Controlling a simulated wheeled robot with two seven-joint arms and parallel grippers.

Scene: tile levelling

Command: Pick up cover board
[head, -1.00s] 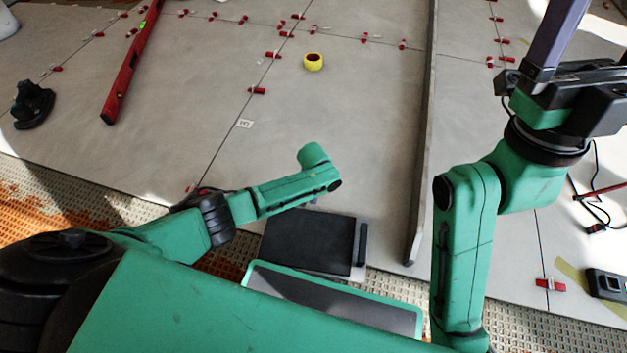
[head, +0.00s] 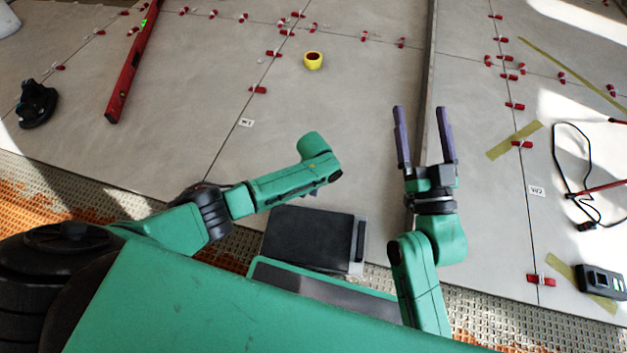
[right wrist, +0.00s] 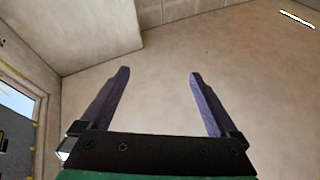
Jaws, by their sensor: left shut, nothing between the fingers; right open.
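My right gripper (head: 419,107) is open and empty, with its purple fingers pointing away over the tiles. One finger is on each side of the long grey bar in the head view, but I cannot tell the height above it. In the right wrist view the open fingers (right wrist: 159,74) have only plain walls behind them. I cannot tell for sure which thing is the cover board. A dark flat panel (head: 308,238) with a black bar at its right edge lies low in front of me.
The long grey bar (head: 428,60) runs along the grey tiled floor. A dark device (head: 600,281) and a cable (head: 561,150) are at right.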

